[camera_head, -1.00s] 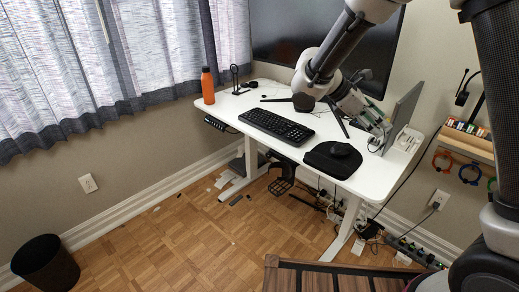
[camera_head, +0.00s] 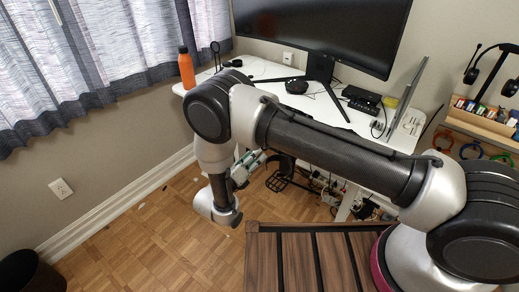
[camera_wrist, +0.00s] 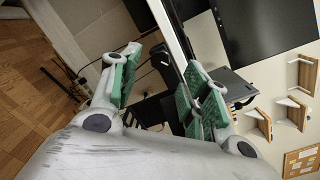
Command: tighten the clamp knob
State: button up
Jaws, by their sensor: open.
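My gripper (camera_head: 248,168) is in front of the white desk (camera_head: 262,68), low near its front edge in the head view. In the wrist view my gripper (camera_wrist: 163,80) is open, its two green-padded fingers apart on either side of the desk edge (camera_wrist: 172,28). A small dark part (camera_wrist: 160,58) lies between the fingers, beside the underside of that edge. It may belong to the clamp, but I cannot tell its shape or whether it is touched. No clamp knob can be made out clearly. My arm hides much of the desk front in the head view.
A monitor (camera_head: 330,32) stands at the back of the desk, an orange bottle (camera_head: 187,70) at its left end and a laptop stand (camera_head: 405,85) at its right. A wooden slatted surface (camera_head: 310,262) is close in front.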

jog(key=x, duration=0.5)
grip_shut()
